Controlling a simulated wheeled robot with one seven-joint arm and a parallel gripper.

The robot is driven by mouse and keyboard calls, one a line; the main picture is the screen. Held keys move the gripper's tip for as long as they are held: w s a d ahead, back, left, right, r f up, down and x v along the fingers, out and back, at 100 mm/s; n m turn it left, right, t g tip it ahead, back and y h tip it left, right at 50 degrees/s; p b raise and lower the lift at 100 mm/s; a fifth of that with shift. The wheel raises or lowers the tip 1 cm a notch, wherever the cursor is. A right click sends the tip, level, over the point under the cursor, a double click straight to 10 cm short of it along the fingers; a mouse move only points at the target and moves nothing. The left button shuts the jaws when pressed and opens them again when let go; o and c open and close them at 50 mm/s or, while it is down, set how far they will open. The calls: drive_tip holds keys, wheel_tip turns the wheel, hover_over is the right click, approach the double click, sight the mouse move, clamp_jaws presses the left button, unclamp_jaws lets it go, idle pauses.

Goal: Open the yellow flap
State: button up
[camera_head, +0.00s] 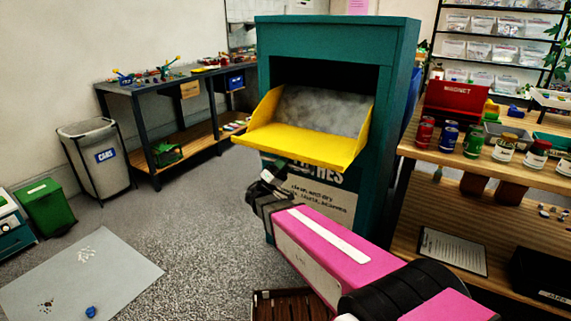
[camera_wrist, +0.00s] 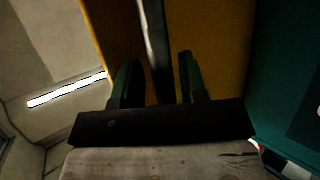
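The yellow flap (camera_head: 300,147) is tipped outward from the front of the teal box (camera_head: 335,28), with its two side walls showing. A grey, mottled surface and a dark opening show behind it. My gripper (camera_head: 273,172) is below the flap's front edge, near its left part; contact is not clear in the head view. In the wrist view, the two dark green fingers of my gripper (camera_wrist: 158,75) are apart, on either side of a narrow grey bar (camera_wrist: 153,35). The yellow flap (camera_wrist: 220,50) lies behind them. Gaps show beside the bar.
A wooden shelf unit (camera_head: 410,150) with cans and jars stands close on the right. A grey bin (camera_head: 97,165) and a workbench (camera_head: 135,87) are at the left. A brown crate (camera_head: 290,305) is low in front. A grey mat (camera_head: 110,275) lies on the floor.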

drive_tip(key=v, duration=1)
drive_tip(key=shift+a+f, duration=0.25)
drive_tip(key=shift+f, duration=0.05)
drive_tip(key=shift+s, duration=0.15)
drive_tip(key=s+d+f+n+g+y, duration=0.1)
drive_tip(key=d+f+g+y, duration=0.3)
drive_tip(key=d, duration=0.5)
drive_tip(key=s+d+f+n+g+y, duration=0.1)
drive_tip(key=d+f+g+y, duration=0.3)
drive_tip(key=d, duration=0.5)
drive_tip(key=s+f+m+g+y, duration=0.1)
drive_tip(key=s+f+y, duration=0.6)
drive_tip(key=y, duration=1)
drive_tip(key=shift+s+f, duration=0.15)
drive_tip(key=shift+s, duration=0.2)
